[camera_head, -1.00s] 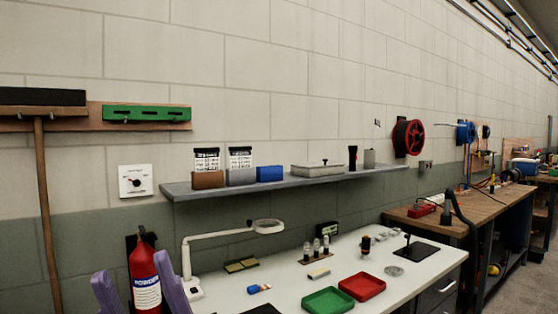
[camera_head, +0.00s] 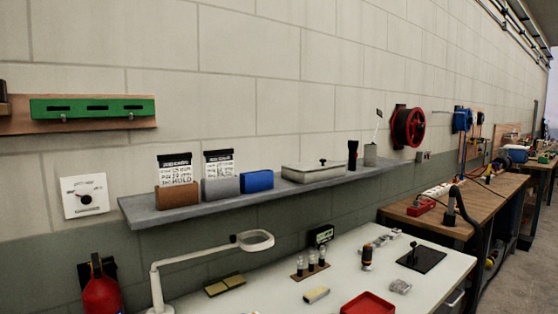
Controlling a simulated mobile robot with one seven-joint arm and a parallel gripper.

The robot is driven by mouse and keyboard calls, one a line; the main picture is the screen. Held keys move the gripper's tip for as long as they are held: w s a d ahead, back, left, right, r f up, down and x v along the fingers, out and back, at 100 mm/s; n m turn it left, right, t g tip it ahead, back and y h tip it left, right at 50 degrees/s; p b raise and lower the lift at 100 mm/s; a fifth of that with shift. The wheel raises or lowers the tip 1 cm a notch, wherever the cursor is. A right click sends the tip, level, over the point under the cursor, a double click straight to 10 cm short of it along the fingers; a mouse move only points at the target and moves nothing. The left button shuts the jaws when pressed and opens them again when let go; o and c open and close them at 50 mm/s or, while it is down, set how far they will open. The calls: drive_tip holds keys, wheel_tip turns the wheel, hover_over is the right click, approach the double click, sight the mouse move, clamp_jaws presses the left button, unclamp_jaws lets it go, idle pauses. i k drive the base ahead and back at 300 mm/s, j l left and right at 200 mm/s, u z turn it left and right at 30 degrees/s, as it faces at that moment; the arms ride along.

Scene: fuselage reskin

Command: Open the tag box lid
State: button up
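A shallow pale grey box (camera_head: 312,174) with a flat lid and a small dark knob stands on the wall shelf (camera_head: 160,213), right of its middle. It looks like the tag box, and its lid appears closed. No label can be read on it. My gripper is not in view.
Left of the box are a blue block (camera_head: 257,181) and grey and brown holders with printed cards. A black cylinder (camera_head: 352,154) and a grey cup (camera_head: 370,156) stand to its right. Below, a lamp (camera_head: 200,258) rises over the white bench (camera_head: 350,270).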

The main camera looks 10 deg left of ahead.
sight(313, 166)
drive_tip(key=i+l+z, duration=0.1)
drive_tip(key=i+l, duration=0.15)
drive_tip(key=l, duration=0.15)
drive_tip(key=i+l, duration=0.25)
drive_tip(key=l, duration=0.15)
drive_tip(key=i+l+z, duration=0.15)
drive_tip(key=i+j, duration=0.2)
drive_tip(key=i, duration=0.25)
